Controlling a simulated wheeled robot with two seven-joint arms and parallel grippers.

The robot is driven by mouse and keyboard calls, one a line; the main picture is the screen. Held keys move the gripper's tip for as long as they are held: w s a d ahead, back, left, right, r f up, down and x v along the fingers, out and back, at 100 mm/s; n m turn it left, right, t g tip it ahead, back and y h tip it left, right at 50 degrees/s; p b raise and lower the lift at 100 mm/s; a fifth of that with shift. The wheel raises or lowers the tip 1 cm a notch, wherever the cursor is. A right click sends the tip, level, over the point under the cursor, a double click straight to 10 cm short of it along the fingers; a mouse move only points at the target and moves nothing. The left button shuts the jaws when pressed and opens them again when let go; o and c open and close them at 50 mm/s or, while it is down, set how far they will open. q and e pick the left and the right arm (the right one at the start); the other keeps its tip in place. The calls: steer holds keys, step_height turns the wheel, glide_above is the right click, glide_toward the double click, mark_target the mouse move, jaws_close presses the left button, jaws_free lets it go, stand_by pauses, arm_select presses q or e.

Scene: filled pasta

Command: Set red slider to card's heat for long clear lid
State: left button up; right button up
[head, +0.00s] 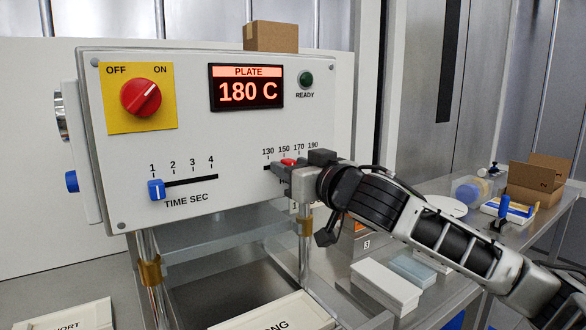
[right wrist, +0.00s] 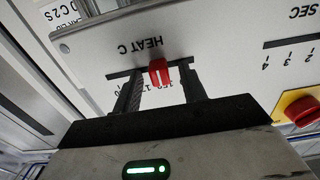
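The red slider (head: 288,162) sits on the HEAT scale of the white control panel (head: 240,140), near the 150 mark; my gripper hides part of the scale. In the right wrist view the red slider (right wrist: 160,72) stands between the two dark fingers, with visible gaps on both sides. My right gripper (head: 282,176) is open around it, at the panel face. A card (right wrist: 62,14) at the wrist view's top left is cut off; "0 C 2 S" is readable on its lower line. My left gripper is not in view.
The display (head: 246,87) reads PLATE 180 C. A blue time slider (head: 156,190) stands at 1, and the red knob (head: 141,97) is on the yellow plate. A tray (head: 275,312) marked LONG and white blocks (head: 385,286) lie below. Cardboard boxes (head: 538,178) stand at right.

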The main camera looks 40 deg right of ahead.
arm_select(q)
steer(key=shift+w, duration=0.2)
arm_select(e)
steer(key=shift+f, duration=0.1)
arm_select(q)
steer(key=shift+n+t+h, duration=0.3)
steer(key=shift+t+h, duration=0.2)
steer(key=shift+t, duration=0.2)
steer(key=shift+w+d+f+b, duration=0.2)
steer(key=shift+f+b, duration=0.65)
steer(key=shift+b, duration=1.4)
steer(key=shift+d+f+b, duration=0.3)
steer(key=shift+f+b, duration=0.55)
steer(key=shift+b, duration=1.45)
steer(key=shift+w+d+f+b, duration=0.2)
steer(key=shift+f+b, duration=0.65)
steer(key=shift+b, duration=1.4)
arm_select(e)
steer(key=s+a, duration=0.1)
steer(key=s, duration=1.4)
steer(key=shift+s+a, duration=0.2)
steer(key=shift+s, duration=0.2)
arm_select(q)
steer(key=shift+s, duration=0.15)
